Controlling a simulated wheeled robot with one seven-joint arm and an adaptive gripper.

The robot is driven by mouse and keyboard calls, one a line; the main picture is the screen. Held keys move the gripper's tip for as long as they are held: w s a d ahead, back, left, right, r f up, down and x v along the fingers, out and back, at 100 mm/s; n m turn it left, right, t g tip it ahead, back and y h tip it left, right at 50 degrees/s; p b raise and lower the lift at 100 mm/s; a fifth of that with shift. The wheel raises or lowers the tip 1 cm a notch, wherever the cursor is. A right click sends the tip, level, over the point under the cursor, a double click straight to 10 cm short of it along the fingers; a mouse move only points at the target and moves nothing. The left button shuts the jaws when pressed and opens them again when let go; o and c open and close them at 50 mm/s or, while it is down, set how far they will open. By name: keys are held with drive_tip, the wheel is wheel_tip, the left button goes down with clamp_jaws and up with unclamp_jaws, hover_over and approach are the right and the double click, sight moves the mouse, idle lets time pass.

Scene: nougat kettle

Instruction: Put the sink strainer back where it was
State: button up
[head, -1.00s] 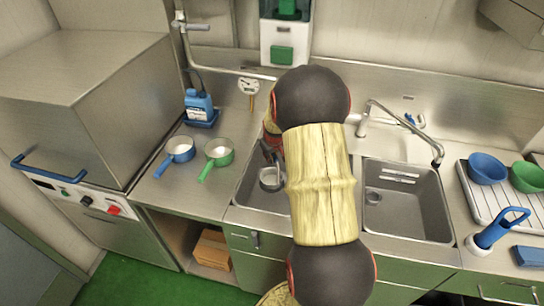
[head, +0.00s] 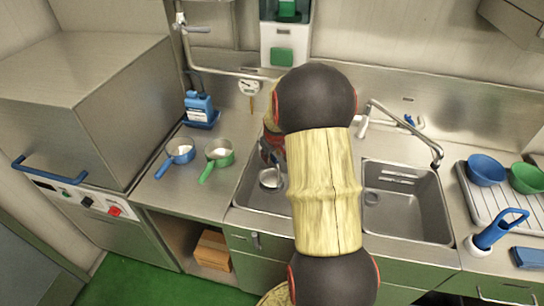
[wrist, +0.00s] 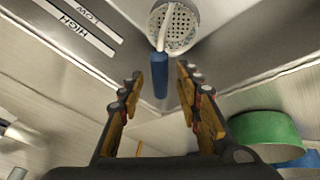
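The sink strainer (wrist: 180,28) is a round, perforated metal disc with a pale stem ending in a blue grip. It shows at the top of the wrist view. In the head view, a round metal piece that looks like it (head: 270,180) is low in the left sink basin (head: 247,188). I cannot tell whether it is seated in the drain. My gripper (wrist: 160,92) is open, one finger each side of the line of the blue grip, apparently not touching it. In the head view my arm hides most of the gripper and the basin's right side.
The right basin (head: 405,215) is empty, with its drain visible. The tap (head: 400,120) arches over it. A blue-handled pan (head: 180,152) and a green-handled pan (head: 218,153) stand left of the sink. Bowls on a draining tray (head: 480,195) stand right. HIGH and LOW labels (wrist: 75,28) mark the basin wall.

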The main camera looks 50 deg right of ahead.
drive_tip(key=p+v, duration=0.2)
drive_tip(key=v, duration=0.7)
drive_tip(key=s+a+r+n+t+y, duration=0.1)
drive_tip(key=a+r, duration=0.5)
drive_tip(key=a, duration=0.4)
drive_tip(key=a+r, duration=0.7)
drive_tip(key=a, duration=0.4)
drive_tip(key=s+a+r+n+y, duration=0.1)
drive_tip(key=s+a+r, duration=0.1)
drive_tip(key=s+a, duration=0.5)
drive_tip(key=s+a+r+n+y, duration=0.1)
drive_tip(key=s+a+r, duration=0.1)
drive_tip(key=s+a, duration=0.6)
drive_tip(key=a, duration=0.2)
drive_tip(key=shift+s+a+t, duration=0.2)
drive_tip(key=shift+a+t, duration=0.05)
drive_tip(key=shift+t, duration=0.15)
